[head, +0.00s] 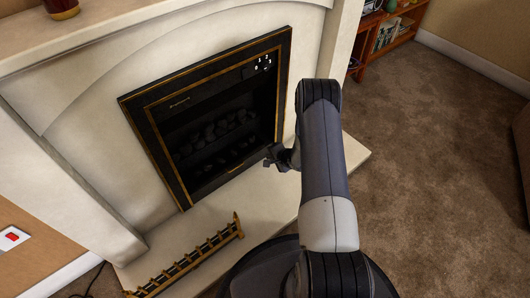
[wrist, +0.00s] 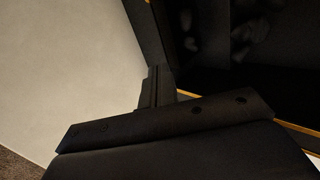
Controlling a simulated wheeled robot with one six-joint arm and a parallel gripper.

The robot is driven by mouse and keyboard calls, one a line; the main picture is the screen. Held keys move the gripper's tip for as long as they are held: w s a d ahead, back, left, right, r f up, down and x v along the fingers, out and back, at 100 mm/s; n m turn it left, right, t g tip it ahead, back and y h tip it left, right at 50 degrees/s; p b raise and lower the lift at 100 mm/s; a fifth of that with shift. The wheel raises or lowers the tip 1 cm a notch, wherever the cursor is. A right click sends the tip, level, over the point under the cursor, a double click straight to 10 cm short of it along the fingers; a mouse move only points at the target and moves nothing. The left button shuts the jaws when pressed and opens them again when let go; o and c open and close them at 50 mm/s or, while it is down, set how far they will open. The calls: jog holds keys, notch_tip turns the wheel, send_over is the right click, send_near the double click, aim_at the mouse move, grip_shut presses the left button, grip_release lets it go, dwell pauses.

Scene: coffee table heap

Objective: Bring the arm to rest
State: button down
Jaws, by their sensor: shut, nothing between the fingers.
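My gripper (head: 274,157) shows small and dark in the head view, in front of the lower right part of the black fireplace (head: 185,110). It is partly hidden behind my arm, which reaches up from the bottom of the picture. In the wrist view my gripper (wrist: 155,86) is shut and empty, its fingers together. Beyond it are the fireplace's dark opening with coals on the right and a pale surface on the left. I cannot tell how far the fingertips are from the fireplace.
A pale hearth (head: 270,205) lies below the fireplace, with a brass-and-black fender rail (head: 190,262) on it. The pale surround (head: 90,110) and mantel rise on the left. A wooden shelf (head: 385,32) stands at the back. Brown carpet (head: 430,120) is clear on the right.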

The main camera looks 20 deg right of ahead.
jog(key=shift+v, duration=0.95)
jog(key=shift+f, duration=0.1)
